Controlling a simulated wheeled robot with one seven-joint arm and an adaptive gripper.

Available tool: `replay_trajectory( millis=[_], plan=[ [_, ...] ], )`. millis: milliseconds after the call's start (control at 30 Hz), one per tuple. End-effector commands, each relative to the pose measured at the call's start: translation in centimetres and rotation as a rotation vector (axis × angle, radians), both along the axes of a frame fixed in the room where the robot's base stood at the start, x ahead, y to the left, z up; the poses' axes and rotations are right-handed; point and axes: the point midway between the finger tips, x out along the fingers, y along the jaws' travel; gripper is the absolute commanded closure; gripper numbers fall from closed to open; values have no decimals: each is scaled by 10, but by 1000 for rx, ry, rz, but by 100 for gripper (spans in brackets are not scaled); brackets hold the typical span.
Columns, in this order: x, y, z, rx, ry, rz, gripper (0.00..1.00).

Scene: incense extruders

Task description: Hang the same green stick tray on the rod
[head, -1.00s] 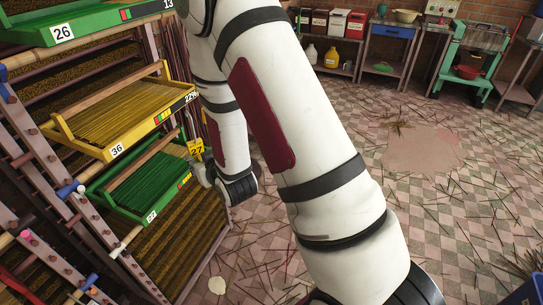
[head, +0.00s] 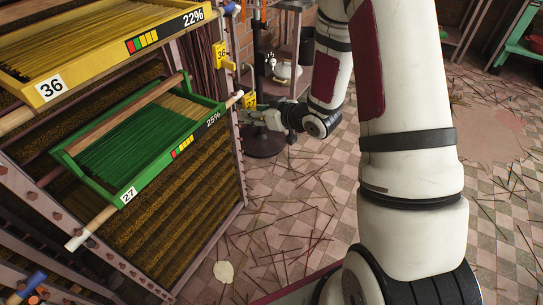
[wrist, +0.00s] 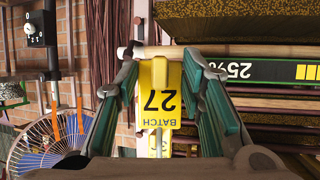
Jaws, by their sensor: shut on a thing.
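The green stick tray (head: 150,145), marked 27 and 25%, sits in the rack below a yellow tray; part of its front also shows in the wrist view (wrist: 262,72). A wooden rod with white ends (head: 77,241) runs beside it. My gripper (wrist: 160,65) is at the rod's far end, shut on a yellow tag (wrist: 158,95) reading BATCH 27, upside down in the wrist view. In the head view the tag (head: 249,100) shows just beyond the rod's white tip. The rod (wrist: 165,51) crosses at the tag's edge; I cannot tell whether the tag is on it.
A yellow tray (head: 90,45) marked 36 is above, with a yellow 36 tag (head: 220,53) hanging near its rod's end. A dark stand (head: 265,140) is close behind my gripper.

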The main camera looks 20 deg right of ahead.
Motion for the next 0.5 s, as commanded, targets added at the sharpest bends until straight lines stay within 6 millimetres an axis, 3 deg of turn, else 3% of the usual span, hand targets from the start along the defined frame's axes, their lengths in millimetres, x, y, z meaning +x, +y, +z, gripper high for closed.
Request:
replay_trajectory(
  millis=[33,100,500],
  plan=[
    [3,-5,-21,-1,2,16,87],
    [2,-10,-37,-3,4,48,87],
    [-17,-38,-122,-10,19,203,87]
  ],
)
